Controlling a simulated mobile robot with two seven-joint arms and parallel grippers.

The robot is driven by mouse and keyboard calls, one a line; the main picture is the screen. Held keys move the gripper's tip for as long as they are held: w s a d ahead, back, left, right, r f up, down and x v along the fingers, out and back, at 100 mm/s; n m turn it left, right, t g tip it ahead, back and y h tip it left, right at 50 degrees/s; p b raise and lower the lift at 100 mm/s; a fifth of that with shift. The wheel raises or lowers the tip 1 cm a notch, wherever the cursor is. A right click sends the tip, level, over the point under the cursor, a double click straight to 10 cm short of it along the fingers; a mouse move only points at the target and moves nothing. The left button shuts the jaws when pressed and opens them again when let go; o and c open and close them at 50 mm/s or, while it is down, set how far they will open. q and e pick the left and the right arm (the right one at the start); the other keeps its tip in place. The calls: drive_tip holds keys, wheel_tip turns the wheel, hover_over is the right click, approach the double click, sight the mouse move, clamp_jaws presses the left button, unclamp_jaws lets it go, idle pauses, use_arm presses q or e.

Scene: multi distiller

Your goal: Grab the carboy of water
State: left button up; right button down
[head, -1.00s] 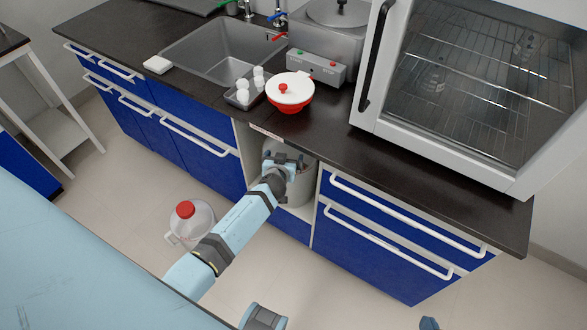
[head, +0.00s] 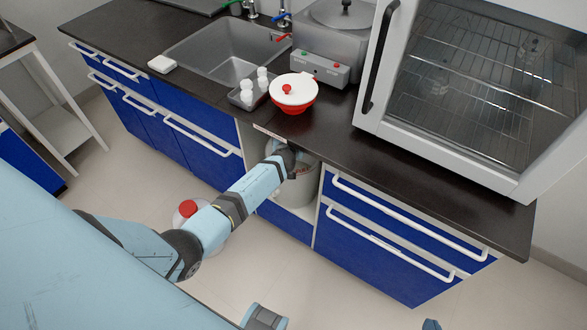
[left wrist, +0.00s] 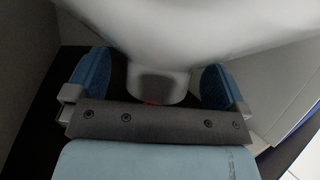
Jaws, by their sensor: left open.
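The carboy (head: 187,210), clear with a red cap, stands on the floor in the head view, largely covered by my left arm. My left gripper (head: 293,158) reaches into an open bay under the counter, at the grey bin (head: 296,186) there. In the left wrist view my left gripper (left wrist: 158,85) is open. A large pale rounded body (left wrist: 190,30) lies beyond the fingers, with a pale projecting part and a bit of red between them; the fingers are not closed on it. Parts of my right gripper (head: 265,317) show at the bottom edge, mostly cut off.
Cabinet walls (left wrist: 275,70) stand close on both sides of my left gripper. The counter (head: 330,130) above carries a red pot with white lid (head: 293,90), a bottle tray (head: 245,98), a sink (head: 225,55) and an oven (head: 470,100). The floor front right is clear.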

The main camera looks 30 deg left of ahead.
use_arm(q)
drive_tip(key=shift+s, duration=0.15)
drive_tip(key=c, duration=1.6)
drive_tip(key=shift+w+r, duration=0.2)
drive_tip(key=shift+r, duration=0.25)
clamp_jaws()
drive_tip(key=shift+f, duration=0.15)
drive_tip(key=shift+s, duration=0.15)
